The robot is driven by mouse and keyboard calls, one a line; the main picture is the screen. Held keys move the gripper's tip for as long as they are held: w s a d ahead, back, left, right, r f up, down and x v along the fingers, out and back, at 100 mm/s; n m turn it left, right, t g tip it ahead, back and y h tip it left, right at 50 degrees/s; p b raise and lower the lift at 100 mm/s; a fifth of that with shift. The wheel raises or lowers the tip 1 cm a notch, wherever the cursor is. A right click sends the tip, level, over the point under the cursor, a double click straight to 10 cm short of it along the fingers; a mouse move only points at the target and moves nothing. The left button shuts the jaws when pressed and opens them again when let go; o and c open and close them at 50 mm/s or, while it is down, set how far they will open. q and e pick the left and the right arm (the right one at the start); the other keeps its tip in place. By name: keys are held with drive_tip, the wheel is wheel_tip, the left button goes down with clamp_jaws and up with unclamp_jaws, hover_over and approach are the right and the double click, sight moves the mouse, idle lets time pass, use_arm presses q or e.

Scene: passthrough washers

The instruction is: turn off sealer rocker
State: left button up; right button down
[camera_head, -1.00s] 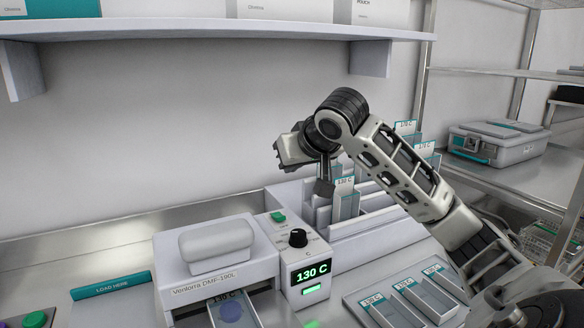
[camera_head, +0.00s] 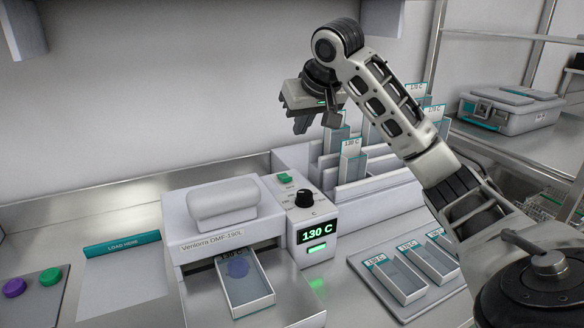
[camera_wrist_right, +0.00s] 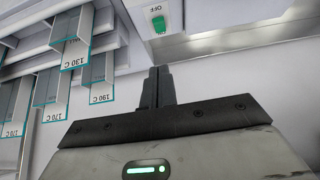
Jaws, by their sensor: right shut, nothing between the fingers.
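The sealer (camera_head: 222,222) stands on the bench, a white machine with a black dial (camera_head: 304,198) and a green display reading 130 C. Its green rocker (camera_head: 285,179) is on top at the back of the control panel. In the right wrist view the rocker (camera_wrist_right: 158,24) shows near the top, with an OFF label beyond it. My right gripper (camera_head: 301,128) is above and behind the panel, a little right of the rocker in the head view. In the wrist view its fingers (camera_wrist_right: 158,72) are together, empty, pointing toward the rocker and apart from it. My left gripper is not in view.
A rack (camera_head: 375,183) with several temperature-labelled pouches stands right of the sealer, under my right arm. A tray (camera_head: 242,285) sits in the sealer's front opening. Several more lie on a plate (camera_head: 362,264) at front right. A shelf bracket (camera_head: 383,18) hangs above.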

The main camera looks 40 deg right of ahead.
hover_over(288, 176)
drive_tip(key=s, duration=0.2)
drive_tip(key=f, duration=0.5)
drive_tip(key=f+p, duration=0.1)
drive_tip(key=f, duration=0.1)
drive_tip(key=shift+a+f, duration=0.3)
drive_tip(key=shift+a, duration=0.1)
wheel_tip(288, 176, down, 4)
drive_tip(key=shift+s+r, duration=0.1)
drive_tip(key=shift+r, duration=0.1)
drive_tip(key=shift+f, duration=0.4)
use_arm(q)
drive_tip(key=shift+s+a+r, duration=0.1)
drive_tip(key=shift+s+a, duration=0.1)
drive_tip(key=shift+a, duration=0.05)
use_arm(e)
drive_tip(key=shift+f, duration=0.1)
